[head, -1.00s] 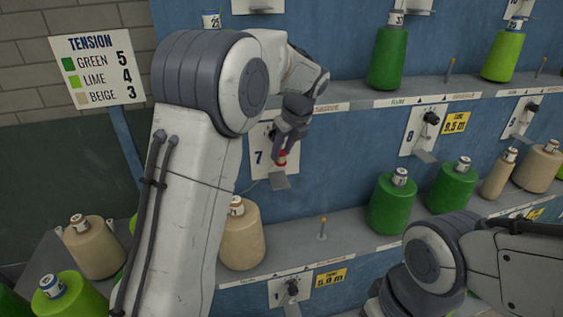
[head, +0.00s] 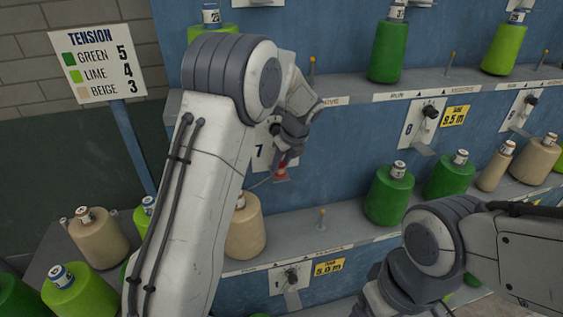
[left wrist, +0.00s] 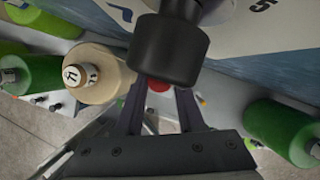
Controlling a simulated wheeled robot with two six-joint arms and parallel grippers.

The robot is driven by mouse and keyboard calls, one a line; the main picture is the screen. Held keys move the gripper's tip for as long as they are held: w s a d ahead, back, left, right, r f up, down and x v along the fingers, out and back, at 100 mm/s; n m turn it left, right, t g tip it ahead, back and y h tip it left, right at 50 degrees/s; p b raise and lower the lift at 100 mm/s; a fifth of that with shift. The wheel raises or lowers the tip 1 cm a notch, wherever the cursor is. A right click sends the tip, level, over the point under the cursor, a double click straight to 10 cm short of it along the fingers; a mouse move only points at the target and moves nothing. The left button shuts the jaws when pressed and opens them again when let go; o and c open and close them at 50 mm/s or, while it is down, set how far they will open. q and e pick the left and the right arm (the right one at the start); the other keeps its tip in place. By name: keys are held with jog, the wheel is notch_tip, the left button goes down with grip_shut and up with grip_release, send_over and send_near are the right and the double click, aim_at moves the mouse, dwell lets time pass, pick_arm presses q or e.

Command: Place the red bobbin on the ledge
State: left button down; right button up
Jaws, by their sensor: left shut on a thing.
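A small red bobbin (head: 282,171) shows at the tip of my left gripper (head: 284,163), in front of the blue wall by the plate marked 7 (head: 260,152). In the left wrist view the red bobbin (left wrist: 157,85) is a small patch between the two dark fingers (left wrist: 158,105), mostly hidden behind a black cylinder (left wrist: 168,50). My left gripper is shut on the bobbin. The grey ledge (head: 350,232) runs along the blue wall, lower than the gripper. My right arm is at the lower right, and its gripper is out of the picture.
A beige cone (head: 245,230) stands on the ledge below my left gripper. Green cones (head: 388,197) stand farther right. A tension sign (head: 97,65) stands at the left.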

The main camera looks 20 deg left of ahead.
pick_arm(q)
jog(key=c, duration=0.5)
grip_release()
jog(key=shift+f, duration=0.1)
